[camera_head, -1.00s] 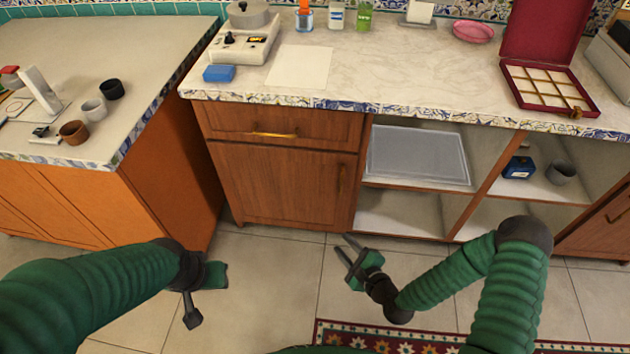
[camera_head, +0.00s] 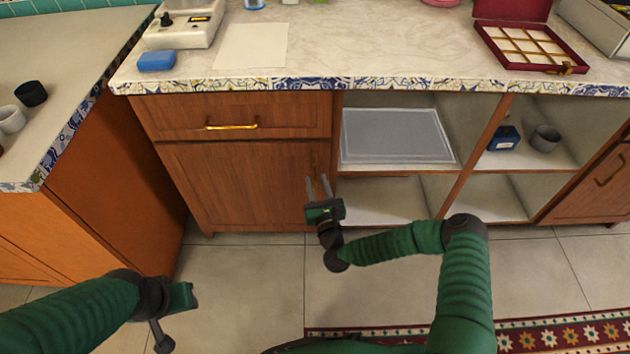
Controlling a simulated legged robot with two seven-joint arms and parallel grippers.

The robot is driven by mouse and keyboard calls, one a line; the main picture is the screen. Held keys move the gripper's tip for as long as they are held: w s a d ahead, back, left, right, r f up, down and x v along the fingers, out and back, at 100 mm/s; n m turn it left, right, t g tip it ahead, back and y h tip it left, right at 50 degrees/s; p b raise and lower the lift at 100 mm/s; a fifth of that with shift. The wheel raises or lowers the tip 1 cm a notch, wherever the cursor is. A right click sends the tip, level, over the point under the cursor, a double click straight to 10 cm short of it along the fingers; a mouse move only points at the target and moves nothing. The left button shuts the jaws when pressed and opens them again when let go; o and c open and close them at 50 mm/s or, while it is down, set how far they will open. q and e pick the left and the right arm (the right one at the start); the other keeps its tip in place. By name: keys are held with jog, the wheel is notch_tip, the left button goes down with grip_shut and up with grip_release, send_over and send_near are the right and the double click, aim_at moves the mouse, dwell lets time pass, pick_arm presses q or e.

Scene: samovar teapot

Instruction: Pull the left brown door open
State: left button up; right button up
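The left brown door (camera_head: 238,188) is shut, under a drawer (camera_head: 232,115) with a gold handle. Its own upright handle (camera_head: 316,163) is near its right edge and partly hard to make out. My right gripper (camera_head: 318,188) is open and points up, its two fingers apart, in front of the door's right edge by the handle. I cannot tell whether the fingers touch the handle. My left gripper (camera_head: 172,322) is low at the left, over the floor and away from the door; its finger opening is not clear.
Open shelves right of the door hold a clear tray (camera_head: 396,137), a blue box (camera_head: 503,138) and a grey cup (camera_head: 545,138). An orange cabinet (camera_head: 120,190) stands at the left. The floor (camera_head: 240,270) before the door is free; a patterned rug (camera_head: 540,333) lies at right.

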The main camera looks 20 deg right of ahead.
jog(key=shift+w, duration=1.35)
grip_shut()
dwell(0.3)
